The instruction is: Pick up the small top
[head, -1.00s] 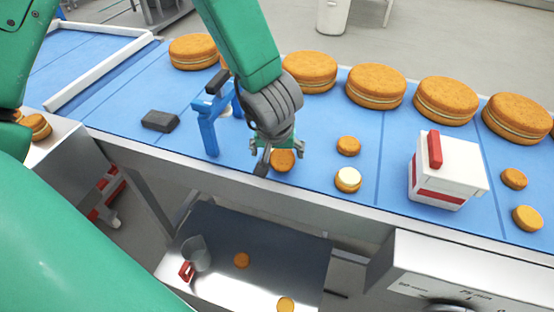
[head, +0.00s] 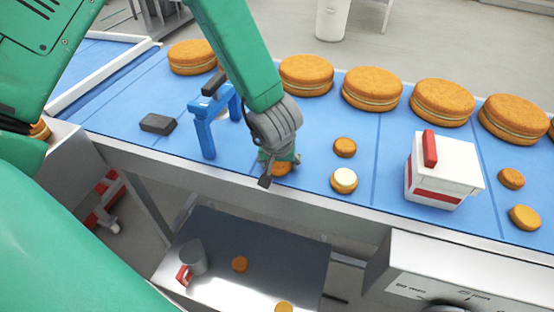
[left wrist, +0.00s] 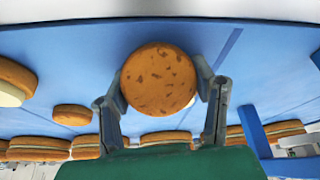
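The small top (head: 281,169) is a round, brown, speckled biscuit disc on the blue belt near its front edge. In the head view my left gripper (head: 280,172) covers much of it. In the left wrist view the small top (left wrist: 158,78) fills the space between the two fingers of my left gripper (left wrist: 160,85), and both fingers appear to touch its sides. The gripper looks shut on it. I cannot tell whether it is clear of the belt. My right gripper is not in view.
A blue arch-shaped stand (head: 206,125) and dark block (head: 157,123) stand left of the gripper. A cream-topped small round (head: 344,181), another small disc (head: 345,147) and a white-and-red box (head: 443,170) are to the right. Large filled rounds (head: 372,91) line the back. A metal tray (head: 290,250) lies below.

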